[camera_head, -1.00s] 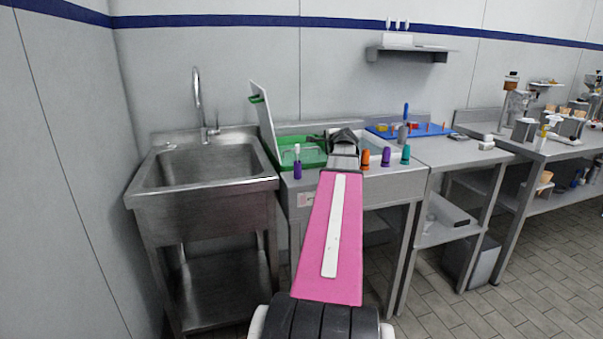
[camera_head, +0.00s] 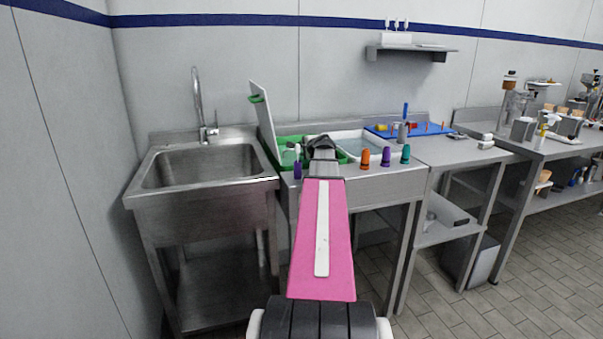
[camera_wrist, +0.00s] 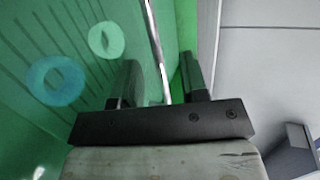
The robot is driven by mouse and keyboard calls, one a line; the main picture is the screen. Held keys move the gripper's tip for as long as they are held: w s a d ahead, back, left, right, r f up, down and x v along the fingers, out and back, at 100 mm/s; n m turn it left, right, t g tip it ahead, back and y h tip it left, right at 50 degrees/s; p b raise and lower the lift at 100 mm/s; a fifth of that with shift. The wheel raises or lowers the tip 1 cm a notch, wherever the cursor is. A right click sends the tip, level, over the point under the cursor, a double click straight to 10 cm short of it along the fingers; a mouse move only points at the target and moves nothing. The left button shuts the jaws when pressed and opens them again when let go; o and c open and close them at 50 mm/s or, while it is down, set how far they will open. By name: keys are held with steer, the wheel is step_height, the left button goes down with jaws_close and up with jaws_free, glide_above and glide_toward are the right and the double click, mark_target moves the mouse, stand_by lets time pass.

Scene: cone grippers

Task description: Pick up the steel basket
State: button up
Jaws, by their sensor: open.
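My gripper (camera_head: 320,141) is over the green tub (camera_head: 291,139) at the left of the middle counter. In the wrist view its two dark fingers (camera_wrist: 160,63) stand apart. I cannot tell whether either finger touches the rod. In the head view my arm hides much of the tub.
A white lid (camera_head: 263,118) stands up at the tub's left. A sink (camera_head: 200,205) is at the left.

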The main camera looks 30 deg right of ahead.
steer(key=x, duration=0.3)
steer(key=shift+f, duration=0.1)
jaws_close()
